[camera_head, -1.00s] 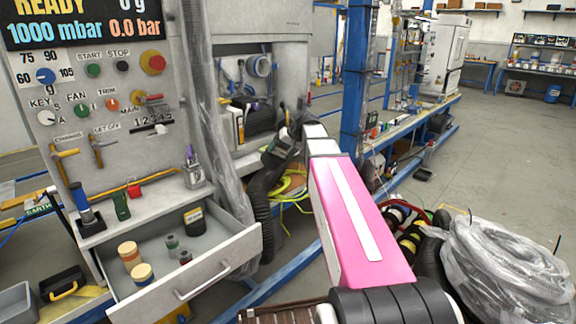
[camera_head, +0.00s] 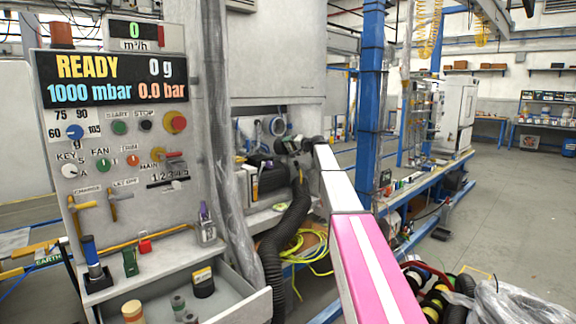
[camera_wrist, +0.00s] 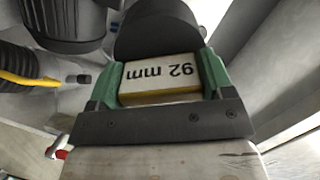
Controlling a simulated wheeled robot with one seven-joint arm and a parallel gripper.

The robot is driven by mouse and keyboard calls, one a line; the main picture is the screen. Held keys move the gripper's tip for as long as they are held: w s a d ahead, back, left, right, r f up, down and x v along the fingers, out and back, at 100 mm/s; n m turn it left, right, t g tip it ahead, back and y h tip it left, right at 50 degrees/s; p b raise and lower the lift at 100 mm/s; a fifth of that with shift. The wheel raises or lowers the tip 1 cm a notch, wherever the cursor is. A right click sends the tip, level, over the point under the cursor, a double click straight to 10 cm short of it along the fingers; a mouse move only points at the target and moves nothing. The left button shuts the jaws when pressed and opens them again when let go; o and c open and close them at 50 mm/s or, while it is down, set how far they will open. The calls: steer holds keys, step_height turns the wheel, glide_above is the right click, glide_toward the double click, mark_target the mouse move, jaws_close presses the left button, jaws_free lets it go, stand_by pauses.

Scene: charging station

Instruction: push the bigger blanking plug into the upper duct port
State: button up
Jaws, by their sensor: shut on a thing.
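My gripper (camera_wrist: 160,82) has green fingers closed on a pale block marked "92 mm", upside down in the wrist view. The block appears to be the handle of a blanking plug (camera_wrist: 158,72); a dark rounded shape just beyond it looks like the plug's body. In the head view my gripper (camera_head: 292,145) is small and dark at the far end of my pink and white arm, in front of the recess right of the control panel. The plug cannot be made out there. I cannot identify the upper duct port in either view.
A black corrugated hose (camera_head: 289,235) hangs below my gripper, beside a plastic-wrapped column (camera_head: 222,130). An open drawer (camera_head: 232,303) with several small containers lies at lower left. A blue post (camera_head: 371,90) stands right of the recess. The wrist view shows a yellow cable (camera_wrist: 25,79).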

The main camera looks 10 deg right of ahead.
steer(key=w+d+r+m+t, duration=0.1)
steer(key=w+d+r, duration=0.1)
steer(key=w, duration=0.3)
steer(key=w+d+r+m+t+h, duration=0.1)
steer(key=w+d+r+t, duration=0.1)
steer(key=w+r, duration=0.3)
steer(key=shift+w+d, duration=0.45)
steer(key=shift+w, duration=0.05)
steer(key=shift+x, duration=2.85)
steer(key=shift+x, duration=4.3)
steer(key=o, duration=1)
steer(key=shift+d+r, duration=0.1)
steer(key=shift+r, duration=0.05)
